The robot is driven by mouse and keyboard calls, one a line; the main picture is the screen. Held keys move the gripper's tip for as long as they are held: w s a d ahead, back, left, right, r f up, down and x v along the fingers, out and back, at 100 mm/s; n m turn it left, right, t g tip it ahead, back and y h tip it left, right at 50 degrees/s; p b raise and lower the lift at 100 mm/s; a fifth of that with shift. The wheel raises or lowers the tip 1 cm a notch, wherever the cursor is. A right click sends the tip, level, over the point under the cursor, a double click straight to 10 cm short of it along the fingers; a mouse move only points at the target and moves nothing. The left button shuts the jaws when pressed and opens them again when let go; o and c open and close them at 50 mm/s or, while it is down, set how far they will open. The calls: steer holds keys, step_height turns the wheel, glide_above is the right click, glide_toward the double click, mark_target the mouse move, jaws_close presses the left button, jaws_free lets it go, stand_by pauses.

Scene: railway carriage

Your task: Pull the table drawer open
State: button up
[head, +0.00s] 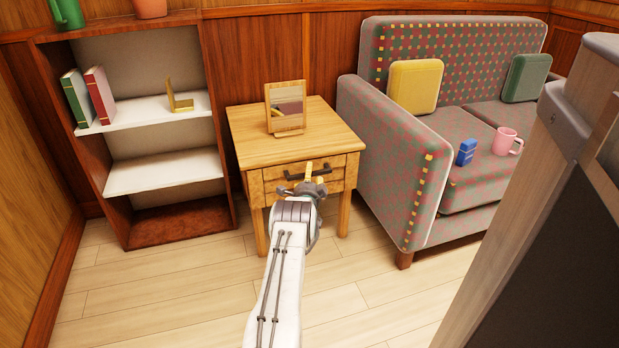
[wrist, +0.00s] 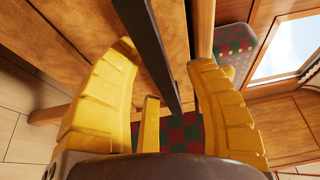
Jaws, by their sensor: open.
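The small wooden table (head: 255,145) stands between the bookshelf and the sofa. Its drawer (head: 268,187) is at the front under the top and looks closed. A dark bar handle (head: 293,177) runs across the drawer front. My gripper (head: 313,176) is at the handle, with its yellow fingers open. In the wrist view, the handle (wrist: 146,42) passes between the two spread fingers of my gripper (wrist: 165,58). I see space on both sides of the bar, so the fingers are not clamped on it. My gripper and arm hide part of the drawer front.
A framed mirror (head: 286,108) stands on the table top. The sofa (head: 390,165) is close on the right, with a blue box (head: 466,152) and pink mug (head: 506,141) on its seat. The bookshelf (head: 215,140) is on the left. Floor in front of the table is clear.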

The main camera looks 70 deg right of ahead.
steer(key=shift+c, duration=0.3)
jaws_close()
stand_by(0.3)
